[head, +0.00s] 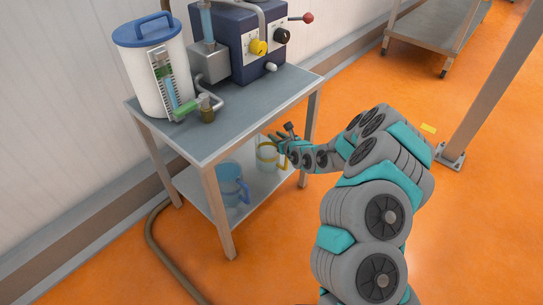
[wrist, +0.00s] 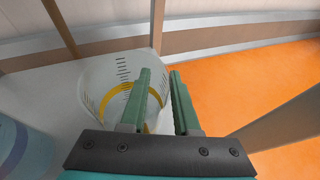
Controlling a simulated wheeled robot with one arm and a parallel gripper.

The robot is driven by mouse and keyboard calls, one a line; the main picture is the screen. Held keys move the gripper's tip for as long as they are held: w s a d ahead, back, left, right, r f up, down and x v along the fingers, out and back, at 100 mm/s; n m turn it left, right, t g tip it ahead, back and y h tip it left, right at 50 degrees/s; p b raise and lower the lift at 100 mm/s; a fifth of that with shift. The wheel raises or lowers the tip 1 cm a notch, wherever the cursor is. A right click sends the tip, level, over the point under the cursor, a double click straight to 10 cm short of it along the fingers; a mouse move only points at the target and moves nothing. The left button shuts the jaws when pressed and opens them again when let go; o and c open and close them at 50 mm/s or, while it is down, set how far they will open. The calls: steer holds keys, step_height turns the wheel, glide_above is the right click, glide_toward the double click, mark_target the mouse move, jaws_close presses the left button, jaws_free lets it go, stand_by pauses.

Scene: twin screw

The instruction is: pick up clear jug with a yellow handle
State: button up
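The clear jug with a yellow handle (head: 264,157) stands on the lower shelf of a metal table, near its right end. In the wrist view the jug (wrist: 100,72) is large, with dark scale marks on its wall and a yellow curved band showing through it. My gripper (head: 284,141) is right beside the jug's upper right side. In the wrist view my gripper (wrist: 160,72) is open, with a narrow gap between the green fingers. The left finger overlaps the jug and the right finger is over the orange floor. I cannot tell whether either finger touches the jug.
A blue jug (head: 230,184) stands left of the clear one on the same shelf. The tabletop (head: 240,117) above carries a white canister (head: 140,75) and a dark blue machine (head: 232,45). A table leg (head: 310,125) stands close to my arm. Open orange floor lies at right.

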jaws_close()
stand_by(1.0)
